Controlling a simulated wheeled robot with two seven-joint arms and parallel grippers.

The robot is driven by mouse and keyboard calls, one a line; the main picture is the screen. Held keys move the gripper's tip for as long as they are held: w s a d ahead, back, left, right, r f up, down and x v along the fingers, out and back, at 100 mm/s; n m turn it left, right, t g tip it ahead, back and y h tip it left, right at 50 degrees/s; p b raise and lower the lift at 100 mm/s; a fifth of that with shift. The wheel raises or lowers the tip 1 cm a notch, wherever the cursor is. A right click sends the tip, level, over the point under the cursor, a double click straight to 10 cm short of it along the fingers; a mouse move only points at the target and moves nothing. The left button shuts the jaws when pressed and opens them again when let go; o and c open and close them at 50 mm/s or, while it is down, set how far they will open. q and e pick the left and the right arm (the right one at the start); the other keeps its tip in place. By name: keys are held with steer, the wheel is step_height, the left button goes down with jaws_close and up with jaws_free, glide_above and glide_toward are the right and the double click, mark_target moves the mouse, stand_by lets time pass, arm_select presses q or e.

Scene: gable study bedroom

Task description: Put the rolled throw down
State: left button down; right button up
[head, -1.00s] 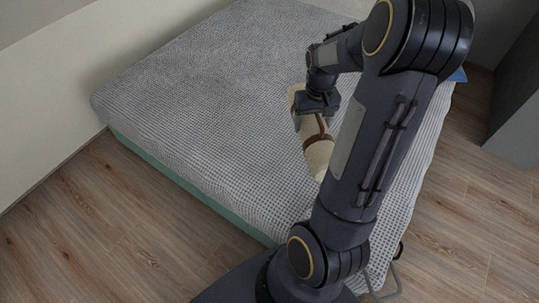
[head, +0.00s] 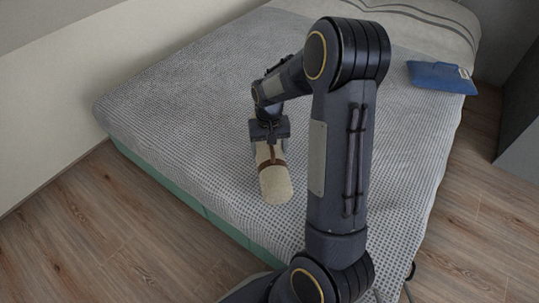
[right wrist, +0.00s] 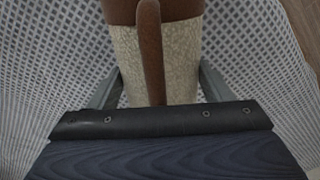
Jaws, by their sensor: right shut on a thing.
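The rolled throw (head: 276,184) is a cream fleecy roll with a brown strap and handle. In the head view it is over the bed (head: 180,120), which has a grey-and-white checked cover. My right gripper (head: 268,145) is shut on the throw near its far part. The right wrist view also shows the throw (right wrist: 185,60) between the two fingers, with the brown strap running along its middle. I cannot tell whether the throw touches the cover. Its far end is hidden by the gripper. My left gripper is not in view.
A blue folded item (head: 440,77) lies at the bed's right side, near the pale striped bedding (head: 425,25) at the far end. The bed's left part is clear. Wooden floor (head: 90,230) surrounds the bed, and a grey cabinet (head: 520,115) stands at right.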

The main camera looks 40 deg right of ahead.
steer(key=shift+f+b, duration=0.35)
steer(key=shift+f, duration=1.1)
steer(key=shift+f, duration=0.1)
steer(key=o, duration=1.5)
steer(key=shift+c, duration=0.2)
